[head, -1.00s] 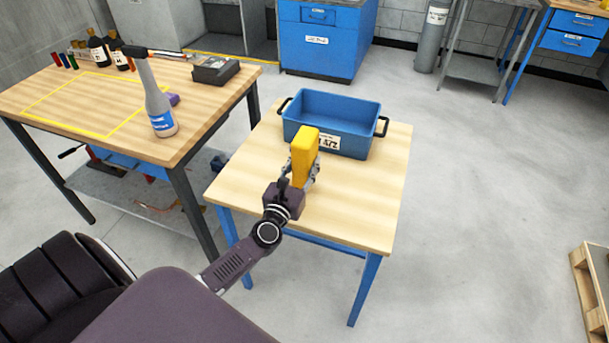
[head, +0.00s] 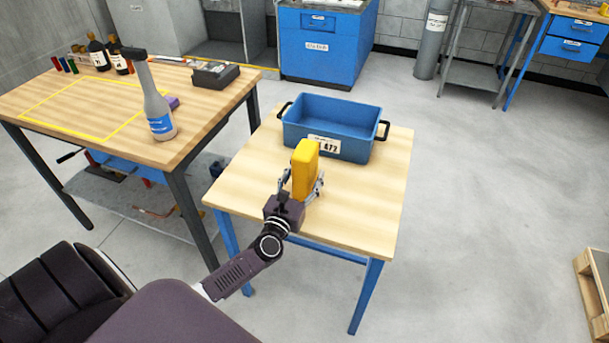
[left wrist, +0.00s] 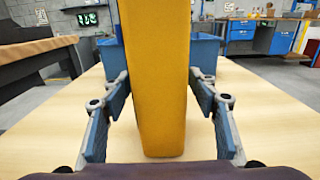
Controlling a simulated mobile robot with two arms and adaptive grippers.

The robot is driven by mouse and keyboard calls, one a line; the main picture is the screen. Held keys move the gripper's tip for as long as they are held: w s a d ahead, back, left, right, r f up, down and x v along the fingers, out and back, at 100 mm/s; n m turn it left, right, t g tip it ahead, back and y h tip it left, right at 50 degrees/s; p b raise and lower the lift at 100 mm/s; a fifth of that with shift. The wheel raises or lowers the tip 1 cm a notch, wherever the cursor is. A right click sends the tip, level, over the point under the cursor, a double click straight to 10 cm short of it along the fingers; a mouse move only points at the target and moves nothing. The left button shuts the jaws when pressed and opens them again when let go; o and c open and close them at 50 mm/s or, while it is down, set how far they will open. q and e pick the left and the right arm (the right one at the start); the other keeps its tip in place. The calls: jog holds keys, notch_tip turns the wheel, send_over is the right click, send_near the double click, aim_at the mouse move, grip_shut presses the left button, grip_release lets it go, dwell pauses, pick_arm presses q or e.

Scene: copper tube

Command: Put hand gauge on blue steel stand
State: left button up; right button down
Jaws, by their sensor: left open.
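The yellow hand gauge (head: 305,165) stands upright on the light wooden top of the blue-legged stand (head: 365,210), in front of the blue bin. In the left wrist view the gauge (left wrist: 158,80) fills the middle, and its lower end appears to rest on the wood. My left gripper (head: 301,184) is open around the gauge. Its fingers lie on either side, with a visible gap to each side of the gauge in the left wrist view. The far side of the gauge is hidden. My right gripper is not in view.
A blue bin (head: 330,127) with black handles stands at the back of the stand. A wooden workbench (head: 130,125) at the left holds a spray-type bottle (head: 158,115), dark bottles and a dark box (head: 215,76). The right front of the stand is clear.

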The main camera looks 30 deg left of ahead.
pick_arm(q)
jog(key=shift+r, duration=0.2)
jog(key=b+v, duration=0.1)
jog(key=v, duration=0.9)
jog(key=shift+s+d+f, duration=0.1)
jog(key=shift+s+f, duration=0.1)
jog(key=shift+s, duration=0.15)
jog(key=shift+s+d+r+b, duration=0.15)
jog(key=shift+s+b, duration=0.15)
jog(key=shift+s, duration=0.3)
